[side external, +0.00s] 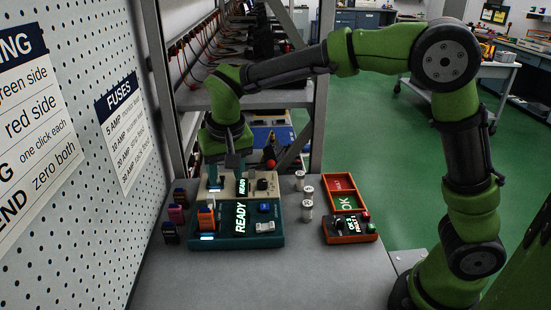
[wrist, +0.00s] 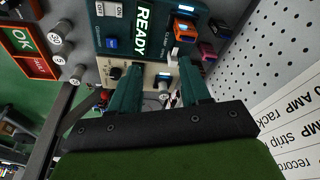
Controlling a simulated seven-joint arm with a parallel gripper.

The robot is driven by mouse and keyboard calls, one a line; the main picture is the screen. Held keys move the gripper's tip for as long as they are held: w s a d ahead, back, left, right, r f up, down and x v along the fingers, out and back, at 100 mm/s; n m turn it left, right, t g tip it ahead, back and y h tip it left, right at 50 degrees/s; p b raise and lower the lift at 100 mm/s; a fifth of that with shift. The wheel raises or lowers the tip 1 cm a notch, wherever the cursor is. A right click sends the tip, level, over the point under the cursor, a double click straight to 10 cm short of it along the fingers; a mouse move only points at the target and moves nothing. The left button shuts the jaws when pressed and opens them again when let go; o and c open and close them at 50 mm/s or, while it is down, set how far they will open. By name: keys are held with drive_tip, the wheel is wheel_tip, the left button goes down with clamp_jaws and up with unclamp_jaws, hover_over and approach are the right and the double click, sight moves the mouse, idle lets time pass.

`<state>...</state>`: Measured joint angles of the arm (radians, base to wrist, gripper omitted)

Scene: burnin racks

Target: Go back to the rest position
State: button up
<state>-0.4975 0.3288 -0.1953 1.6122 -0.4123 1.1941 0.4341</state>
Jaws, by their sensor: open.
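My gripper (side external: 227,176) is open and points down over the cream box (side external: 263,194) at the back of the bench. In the wrist view its two teal fingers (wrist: 158,68) are spread, with part of the cream box and a small pale, blue-lit piece between them. I cannot tell whether a finger touches the box. Nothing is clearly held. The cream box has a dark knob and a lit READY display. The teal box (side external: 269,241) stands in front of it, also showing READY, with an orange fuse (side external: 206,218) upright at its left.
Several loose fuses (side external: 176,214) stand left of the boxes, near the pegboard wall (side external: 125,120). White cylinders (side external: 307,210) stand to the right. An orange-red tray (side external: 330,183) marked OK and an orange box (side external: 355,239) lie farther right. A metal rack (side external: 318,100) rises behind. The front bench is clear.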

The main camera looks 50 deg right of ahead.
drive_tip(key=s+d+r+t+y, duration=0.1)
drive_tip(key=s+d, duration=0.3)
drive_tip(key=s, duration=0.6)
drive_tip(key=s+d+r+t+y, duration=0.1)
drive_tip(key=s+d+r+t, duration=0.2)
drive_tip(key=s, duration=0.7)
drive_tip(key=d+r, duration=0.1)
drive_tip(key=d, duration=0.1)
drive_tip(key=shift+s+d+r+n+t+y, duration=0.15)
drive_tip(key=shift+s+d+n+t+y, duration=0.15)
drive_tip(key=shift+s+t+y, duration=0.1)
